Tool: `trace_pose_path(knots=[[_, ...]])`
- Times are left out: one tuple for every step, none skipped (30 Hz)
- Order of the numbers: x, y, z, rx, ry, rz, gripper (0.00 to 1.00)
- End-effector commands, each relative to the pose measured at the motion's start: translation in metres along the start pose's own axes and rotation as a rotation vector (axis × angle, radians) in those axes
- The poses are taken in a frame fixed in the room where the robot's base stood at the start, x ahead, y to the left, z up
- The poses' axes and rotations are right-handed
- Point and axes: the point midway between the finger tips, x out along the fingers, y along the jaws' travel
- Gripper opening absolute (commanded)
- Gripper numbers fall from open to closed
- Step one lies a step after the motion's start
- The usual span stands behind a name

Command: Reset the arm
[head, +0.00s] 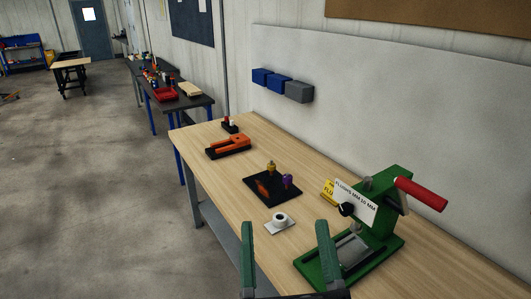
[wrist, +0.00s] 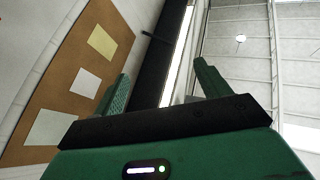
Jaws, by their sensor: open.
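My gripper (head: 287,246) shows at the bottom of the head view, its two green fingers pointing up and set well apart. It is open, with nothing between the fingers. In the wrist view my gripper (wrist: 160,88) is also open and empty, facing the upper wall and ceiling. In the head view the fingers overlap the front edge of the wooden workbench (head: 225,190). The rest of my arm is out of view.
A green press (head: 378,225) with a red handle (head: 421,193) stands right of my gripper. Blue and grey bins (head: 299,92) hang on the wall. Open floor (head: 80,180) lies left.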

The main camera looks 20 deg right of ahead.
Motion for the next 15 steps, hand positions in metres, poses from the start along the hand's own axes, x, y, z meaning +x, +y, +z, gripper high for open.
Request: trace_pose_path(knots=[[0.007, -0.031, -0.028, -0.009, 0.032, -0.05, 0.75], [0.01, -0.048, -0.042, -0.017, 0.045, -0.074, 0.75], [0.011, -0.069, -0.062, -0.028, 0.064, -0.105, 0.75], [0.011, -0.083, -0.077, -0.033, 0.079, -0.126, 0.75], [0.009, -0.098, -0.091, -0.04, 0.094, -0.147, 0.75], [0.006, -0.116, -0.112, -0.046, 0.115, -0.174, 0.75], [0.003, -0.129, -0.127, -0.049, 0.131, -0.191, 0.75], [0.013, -0.132, -0.147, -0.054, 0.127, -0.19, 0.75], [0.026, -0.133, -0.165, -0.055, 0.119, -0.185, 0.75], [0.032, -0.134, -0.176, -0.053, 0.117, -0.185, 0.75], [0.038, -0.136, -0.186, -0.052, 0.116, -0.185, 0.75], [0.046, -0.138, -0.201, -0.05, 0.116, -0.185, 0.75], [0.052, -0.14, -0.212, -0.048, 0.115, -0.186, 0.75], [0.058, -0.142, -0.224, -0.047, 0.115, -0.186, 0.75], [0.067, -0.144, -0.241, -0.045, 0.114, -0.187, 0.75]])
